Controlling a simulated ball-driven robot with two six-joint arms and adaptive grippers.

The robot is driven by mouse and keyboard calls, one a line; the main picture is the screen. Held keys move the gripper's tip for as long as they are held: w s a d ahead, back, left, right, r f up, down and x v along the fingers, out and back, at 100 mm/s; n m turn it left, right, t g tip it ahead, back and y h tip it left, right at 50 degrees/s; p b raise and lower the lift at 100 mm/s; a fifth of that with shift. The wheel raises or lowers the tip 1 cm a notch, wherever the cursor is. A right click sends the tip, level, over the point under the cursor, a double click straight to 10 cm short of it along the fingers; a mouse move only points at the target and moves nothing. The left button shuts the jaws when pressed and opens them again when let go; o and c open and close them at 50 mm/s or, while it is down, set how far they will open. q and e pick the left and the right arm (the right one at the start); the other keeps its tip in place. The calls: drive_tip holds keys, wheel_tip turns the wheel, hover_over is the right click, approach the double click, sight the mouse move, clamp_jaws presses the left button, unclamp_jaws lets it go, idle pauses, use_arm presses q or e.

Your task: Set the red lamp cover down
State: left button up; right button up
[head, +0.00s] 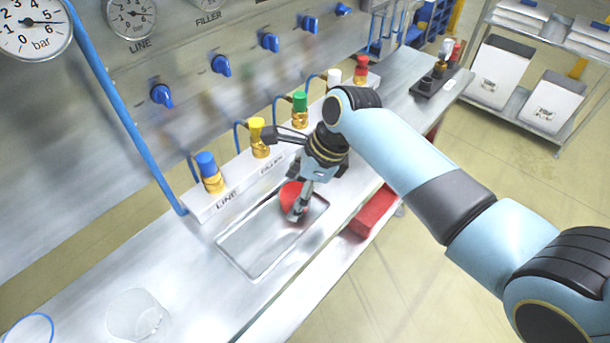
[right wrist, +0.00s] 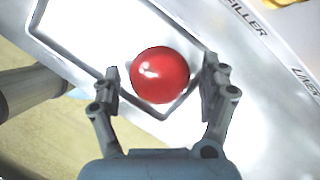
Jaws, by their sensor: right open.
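The red lamp cover (head: 292,195) sits at the far right end of the shallow metal tray (head: 236,256) on the bench in the head view. In the right wrist view it is a shiny round red dome (right wrist: 160,75), by a corner of the tray's rim. My right gripper (head: 297,208) is over it, and its fingers partly hide it in the head view. In the right wrist view the fingers of the right gripper (right wrist: 160,88) stand open on either side of the cover, with a gap visible on both sides. My left gripper is not in view.
A valve block (head: 235,193) with blue, yellow, green, white and red caps stands behind the tray. A clear glass (head: 137,315) stands at the front left of the bench. A red box (head: 372,212) is below the bench's front edge. The tray's left part is empty.

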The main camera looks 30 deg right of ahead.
drive_tip(key=v, duration=1.1)
drive_tip(key=shift+s+r, duration=0.1)
drive_tip(key=shift+r, duration=0.05)
